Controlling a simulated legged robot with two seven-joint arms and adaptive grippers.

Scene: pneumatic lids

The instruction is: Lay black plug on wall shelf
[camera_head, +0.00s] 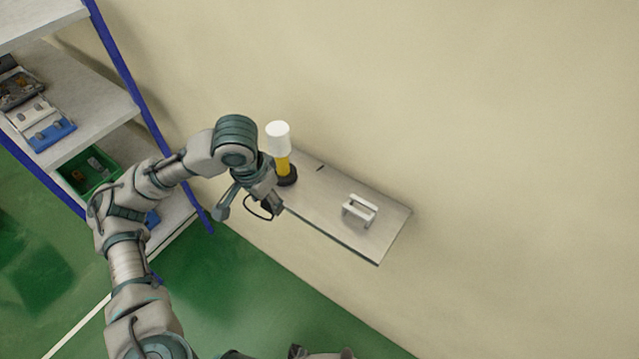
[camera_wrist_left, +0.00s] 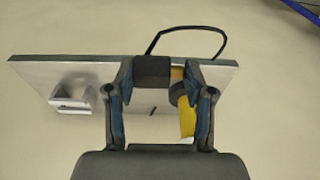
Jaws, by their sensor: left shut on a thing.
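My left gripper (camera_head: 250,202) is shut on the black plug (camera_wrist_left: 152,70), a dark block with a thin black cord looping from it. In the head view the plug (camera_head: 267,204) shows small beside the gripper, at the left end of the wall shelf (camera_head: 325,222). The shelf is a flat grey plate against the wall, and it also shows in the wrist view (camera_wrist_left: 45,70). In the wrist view the plug overlaps the shelf's edge. I cannot tell whether it touches the shelf. My right gripper is not clearly in view.
A yellow lamp (camera_head: 283,166) with a white top and black base stands on the shelf close to my gripper. A white handle-like bracket (camera_head: 359,209) is toward the shelf's right end. A blue-framed rack (camera_head: 85,105) with bins stands at left.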

